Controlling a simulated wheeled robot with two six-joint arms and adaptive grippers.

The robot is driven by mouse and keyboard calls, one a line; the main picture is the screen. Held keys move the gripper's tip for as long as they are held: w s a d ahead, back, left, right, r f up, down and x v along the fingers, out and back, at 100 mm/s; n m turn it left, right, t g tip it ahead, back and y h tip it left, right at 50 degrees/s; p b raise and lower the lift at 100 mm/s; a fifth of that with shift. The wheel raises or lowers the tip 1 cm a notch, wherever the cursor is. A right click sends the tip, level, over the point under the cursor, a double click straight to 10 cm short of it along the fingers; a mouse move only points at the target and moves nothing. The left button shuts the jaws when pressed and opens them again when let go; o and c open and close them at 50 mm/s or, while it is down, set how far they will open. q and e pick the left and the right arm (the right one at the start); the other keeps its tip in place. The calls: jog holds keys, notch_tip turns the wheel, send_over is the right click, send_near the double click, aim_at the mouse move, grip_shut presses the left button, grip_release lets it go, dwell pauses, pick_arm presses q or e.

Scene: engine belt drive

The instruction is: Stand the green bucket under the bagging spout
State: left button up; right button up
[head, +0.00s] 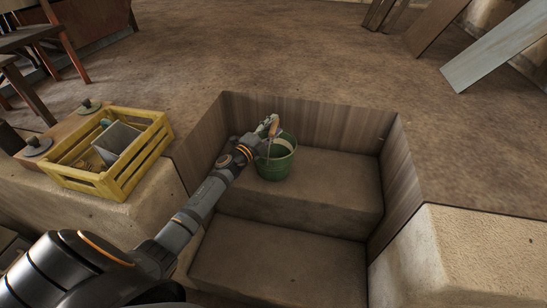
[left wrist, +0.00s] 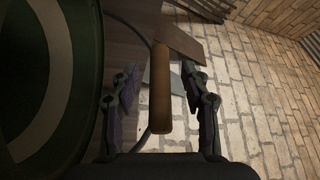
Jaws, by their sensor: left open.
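The green bucket (head: 276,166) stands upright on the upper step of a sunken wood-walled recess in the head view. Its wire handle is raised, with a wooden grip (head: 274,126) at the top. My left gripper (head: 267,127) is at this grip, above the bucket's rim. In the left wrist view the wooden grip (left wrist: 160,92) lies between the two spread fingers of my left gripper (left wrist: 162,76), with gaps on both sides. The bucket (left wrist: 88,60) fills the left of that view. I cannot make out a bagging spout. My right gripper is not in view.
A yellow crate (head: 131,181) holding a grey box-like thing stands on the ledge at left. A lower step (head: 280,262) lies in front of the bucket's step. Wooden walls (head: 330,124) bound the recess. Leaning boards (head: 495,48) are at upper right.

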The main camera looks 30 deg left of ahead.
pick_arm(q)
grip_shut()
jog(key=shift+r, duration=0.15)
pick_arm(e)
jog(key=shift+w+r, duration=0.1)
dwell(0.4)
